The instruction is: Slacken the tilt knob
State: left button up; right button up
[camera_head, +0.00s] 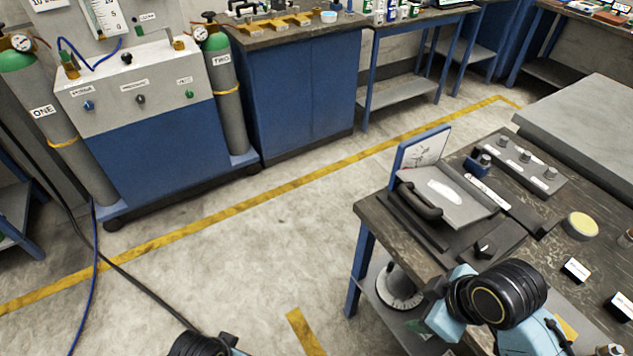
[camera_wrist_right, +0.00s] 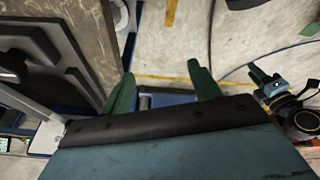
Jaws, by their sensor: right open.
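A grey tilted plate (camera_head: 446,196) with a dark curved handle stands on the bench at the right in the head view. A small black knob (camera_head: 486,249) sits at the near right of its base; I cannot tell for sure that it is the tilt knob. My right arm comes in at the lower right, beside the bench's near edge. In the right wrist view my right gripper (camera_wrist_right: 162,90) has its two green fingers apart with nothing between them. My left arm shows at the right of that view, with a green left gripper part (camera_wrist_right: 266,82); its jaws are unclear.
The bench (camera_head: 372,212) carries a grey block with several small knobs (camera_head: 520,160), a round yellow-topped dish (camera_head: 581,225) and small dark boxes. A round graduated dial (camera_head: 399,286) shows below its edge. Open floor (camera_head: 240,255) lies left, with gas cylinders beyond.

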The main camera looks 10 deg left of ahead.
jog(key=w+d+r+n, duration=0.1)
jog(key=w+r+n, duration=0.1)
jog(key=w+n, duration=0.25)
jog(key=n+g+h, duration=0.3)
jog(key=n, duration=0.4)
send_near(487, 246)
pick_arm(q)
jog(key=s+a+f+b, duration=0.1)
jog(key=s+f, duration=0.8)
jog(key=f, duration=0.3)
jog(key=s+a+f+g, duration=0.1)
jog(key=s+a+f, duration=0.1)
jog(key=s+f, duration=0.7)
notch_tip(487, 246, down, 3)
jog(key=shift+s+a+r+g+b, duration=0.1)
jog(key=shift+s+a+g+b, duration=0.05)
jog(key=shift+s+g+b, duration=0.2)
pick_arm(e)
jog(key=shift+m, duration=0.25)
notch_tip(487, 246, down, 9)
jog(key=shift+s+d+r, duration=0.1)
jog(key=shift+d+r, duration=0.05)
jog(key=shift+d, duration=0.05)
jog(key=c, duration=1)
